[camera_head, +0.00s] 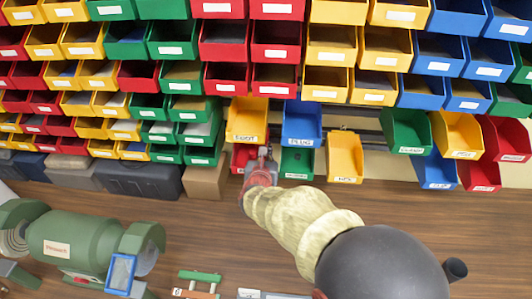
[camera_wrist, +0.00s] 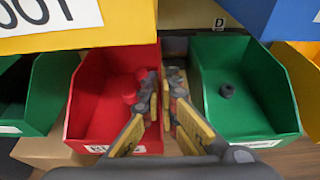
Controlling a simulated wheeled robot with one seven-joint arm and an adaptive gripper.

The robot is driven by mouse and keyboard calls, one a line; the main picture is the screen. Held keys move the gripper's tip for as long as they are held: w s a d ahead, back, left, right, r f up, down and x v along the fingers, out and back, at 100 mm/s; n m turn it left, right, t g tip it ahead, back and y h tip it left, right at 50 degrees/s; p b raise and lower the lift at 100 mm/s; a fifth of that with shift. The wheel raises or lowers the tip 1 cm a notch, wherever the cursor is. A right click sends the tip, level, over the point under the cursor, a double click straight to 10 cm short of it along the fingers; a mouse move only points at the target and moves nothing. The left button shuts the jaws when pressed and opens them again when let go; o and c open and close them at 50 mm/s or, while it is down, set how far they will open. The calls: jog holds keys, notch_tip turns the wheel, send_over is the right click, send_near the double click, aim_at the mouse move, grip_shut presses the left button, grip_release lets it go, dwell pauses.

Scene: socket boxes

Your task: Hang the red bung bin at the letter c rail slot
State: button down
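The red bung bin (camera_wrist: 88,100) is in the left half of the wrist view, with red bungs (camera_wrist: 135,90) inside. Its front label is mostly hidden. In the head view the bin (camera_head: 240,158) is low on the rack, partly behind my gripper (camera_head: 262,165). In the wrist view my gripper's fingers (camera_wrist: 162,95) come together at the bin's right wall, one on the bin side and one toward the green bin. The gap at the tips is narrow; I cannot tell whether they press on the wall. No letter c shows; a D label (camera_wrist: 219,22) is at the rail.
A green bin (camera_wrist: 235,85) with a dark piece inside is close on the right. Another green bin (camera_wrist: 32,92) is on the left. Yellow (camera_head: 247,120) and blue (camera_head: 301,121) bins hang just above. A cardboard box (camera_head: 205,181) stands to the left.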

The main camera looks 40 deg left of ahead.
jog(key=c, duration=2.3)
grip_release()
jog(key=o, duration=0.3)
jog(key=shift+o, duration=0.2)
jog(key=v, duration=1.2)
